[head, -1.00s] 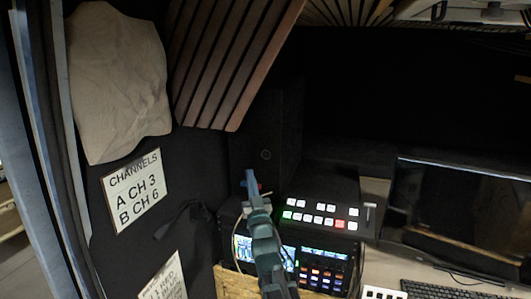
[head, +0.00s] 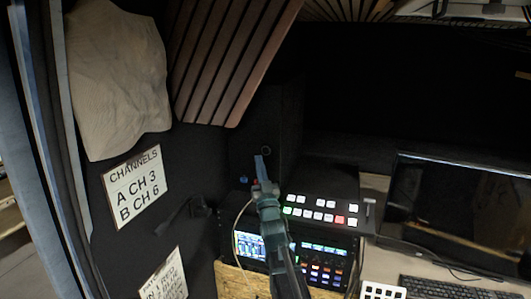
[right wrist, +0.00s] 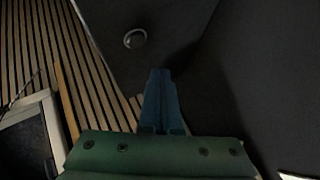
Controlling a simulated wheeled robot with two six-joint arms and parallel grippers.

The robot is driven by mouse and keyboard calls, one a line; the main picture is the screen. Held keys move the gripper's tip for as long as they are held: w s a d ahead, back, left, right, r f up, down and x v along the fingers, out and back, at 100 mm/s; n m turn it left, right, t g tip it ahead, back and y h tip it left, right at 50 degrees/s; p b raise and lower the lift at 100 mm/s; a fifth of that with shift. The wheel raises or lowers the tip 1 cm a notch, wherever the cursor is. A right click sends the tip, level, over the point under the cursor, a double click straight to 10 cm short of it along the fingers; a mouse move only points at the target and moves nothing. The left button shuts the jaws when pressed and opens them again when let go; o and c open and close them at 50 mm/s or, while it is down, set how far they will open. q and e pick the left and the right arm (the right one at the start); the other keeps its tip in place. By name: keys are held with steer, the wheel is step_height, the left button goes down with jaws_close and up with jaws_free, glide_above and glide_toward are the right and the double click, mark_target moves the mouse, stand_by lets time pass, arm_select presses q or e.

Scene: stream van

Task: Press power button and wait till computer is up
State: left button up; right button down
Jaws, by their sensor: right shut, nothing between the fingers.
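The computer is a dark tower (head: 281,128) in the back corner, with a small round power button (head: 266,151) on its face. In the right wrist view the button (right wrist: 135,38) is a grey ring, above and left of my fingertips. My right gripper (head: 260,160) is shut and empty, pointing up, with its tips just below and left of the button in the head view. The wrist view also shows its closed fingers (right wrist: 160,74) apart from the button in the picture. The monitor (head: 462,215) at right is dark. My left gripper is not in view.
A switcher panel (head: 320,212) with lit buttons sits over a rack unit with small lit screens (head: 249,245), close beside my right arm. A keyboard (head: 452,288) lies at lower right. Wooden slats (head: 235,60) hang above, and a channels sign (head: 133,187) is at left.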

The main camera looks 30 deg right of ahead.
steer(key=shift+w+d, duration=1.1)
steer(key=shift+d, duration=0.2)
steer(key=shift+w+d, duration=0.1)
stand_by(1.2)
steer(key=shift+w+d, duration=0.15)
steer(key=shift+d, duration=0.05)
steer(key=shift+w+d, duration=0.3)
steer(key=shift+d, duration=0.05)
stand_by(0.8)
steer(key=shift+s+a, duration=0.1)
steer(key=shift+a, duration=0.05)
steer(key=shift+s+a, duration=0.45)
steer(key=shift+a, duration=0.1)
stand_by(0.4)
steer(key=s+a, duration=0.3)
steer(key=shift+s+a, duration=0.1)
steer(key=shift+a, duration=0.25)
